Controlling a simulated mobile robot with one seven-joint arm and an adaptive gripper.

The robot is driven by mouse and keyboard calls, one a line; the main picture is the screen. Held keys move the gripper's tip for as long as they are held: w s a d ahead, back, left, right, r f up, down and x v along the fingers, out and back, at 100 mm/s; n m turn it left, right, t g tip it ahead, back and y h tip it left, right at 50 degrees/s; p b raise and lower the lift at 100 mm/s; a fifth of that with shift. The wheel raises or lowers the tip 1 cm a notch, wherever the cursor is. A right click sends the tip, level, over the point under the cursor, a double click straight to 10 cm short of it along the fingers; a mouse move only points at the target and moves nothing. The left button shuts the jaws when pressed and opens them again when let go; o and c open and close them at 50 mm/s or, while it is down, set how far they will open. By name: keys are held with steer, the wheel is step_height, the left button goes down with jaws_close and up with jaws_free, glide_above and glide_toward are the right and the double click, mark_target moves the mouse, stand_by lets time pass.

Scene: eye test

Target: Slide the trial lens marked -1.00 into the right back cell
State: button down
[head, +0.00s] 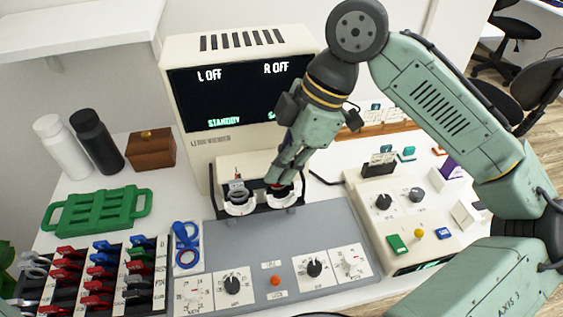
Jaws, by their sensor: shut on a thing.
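My gripper (278,180) is at the right one of two round cells on the lens holder, in front of the cream instrument. It is shut on a trial lens (279,190), of which only a bit of red shows below the fingers. Its marking cannot be read. The right cell (281,202) is a white ring partly covered by the fingers, so I cannot tell whether the lens is in the back slot or above it. The left cell (238,208) has a small piece with a pale tab and some red standing at it.
The instrument screen (240,95) reads L OFF, R OFF and STANDBY. A grey panel with knobs (275,250) lies in front; a control box (405,215) stands right.

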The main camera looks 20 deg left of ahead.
steer(key=shift+f+b, duration=0.45)
steer(key=shift+f, duration=0.55)
steer(key=c, duration=1.7)
jaws_free()
steer(key=shift+r, duration=0.1)
steer(key=v, duration=1.2)
steer(key=shift+s, duration=0.1)
